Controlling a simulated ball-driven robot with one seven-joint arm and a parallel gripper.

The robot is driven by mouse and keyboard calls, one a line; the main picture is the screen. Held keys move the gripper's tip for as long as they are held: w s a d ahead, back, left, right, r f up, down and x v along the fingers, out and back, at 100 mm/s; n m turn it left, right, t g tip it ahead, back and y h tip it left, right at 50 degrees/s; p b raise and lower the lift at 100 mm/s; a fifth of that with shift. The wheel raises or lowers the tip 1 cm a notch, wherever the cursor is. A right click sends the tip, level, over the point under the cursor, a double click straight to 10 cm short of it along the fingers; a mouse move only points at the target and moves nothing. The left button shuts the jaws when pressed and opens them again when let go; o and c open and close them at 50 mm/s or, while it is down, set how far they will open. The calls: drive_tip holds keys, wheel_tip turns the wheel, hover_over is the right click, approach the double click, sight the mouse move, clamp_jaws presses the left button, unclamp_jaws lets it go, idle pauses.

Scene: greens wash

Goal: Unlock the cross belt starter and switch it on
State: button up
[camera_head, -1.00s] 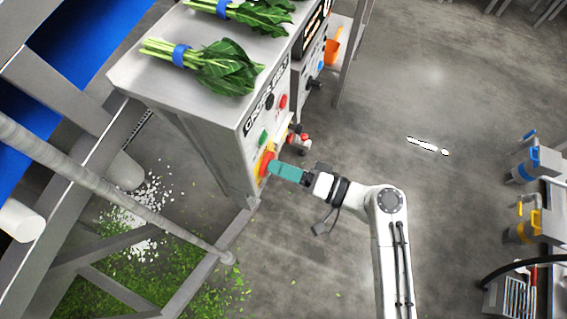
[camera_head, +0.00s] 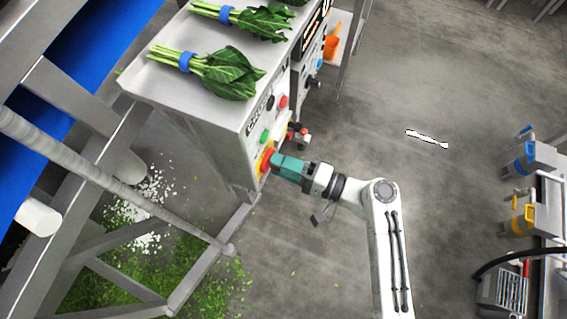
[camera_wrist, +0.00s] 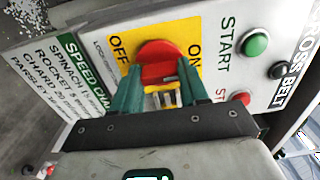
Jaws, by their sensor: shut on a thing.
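The starter's red rotary knob (camera_wrist: 158,55) sits on a yellow plate (camera_wrist: 112,52) marked OFF and ON. My gripper (camera_wrist: 160,88) has its teal fingers on either side of the knob's red grip and is shut on it. Small metal and yellow parts (camera_wrist: 165,98) show between the fingers below the knob; I cannot tell whether they are a lock. In the head view my gripper (camera_head: 276,163) meets the red knob (camera_head: 266,160) low on the CROSS BELT panel. A green START button (camera_wrist: 256,43), a black control (camera_wrist: 279,70) and a red button (camera_wrist: 238,98) sit beside it.
Bunches of greens (camera_head: 215,70) lie on the steel cabinet top (camera_head: 165,85). Small red and black items (camera_head: 300,135) stick out near the panel. A speed chart (camera_wrist: 75,70) is beside the plate. Open floor (camera_head: 400,90) lies to the right, with a bench (camera_head: 550,225) at the far right.

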drive_tip(key=shift+d+f, duration=0.1)
drive_tip(key=o, duration=1.1)
drive_tip(key=shift+c, duration=0.2)
drive_tip(key=b+v, duration=0.1)
drive_tip(key=v, duration=0.9)
drive_tip(key=shift+d, duration=0.35)
drive_tip(key=shift+s, duration=0.15)
drive_tip(key=s+d+f+n+g+h, duration=0.3)
drive_tip(key=s+d+f+g+h, duration=0.1)
drive_tip(key=s+d+f+h, duration=0.4)
drive_tip(key=s+d+r+g+h, duration=0.1)
drive_tip(key=s+d+r+h, duration=0.1)
drive_tip(key=s+d+h, duration=0.6)
drive_tip(key=d+h, duration=0.1)
drive_tip(key=d, duration=0.1)
drive_tip(key=shift+s+d+n, duration=0.35)
drive_tip(key=shift+n, duration=0.05)
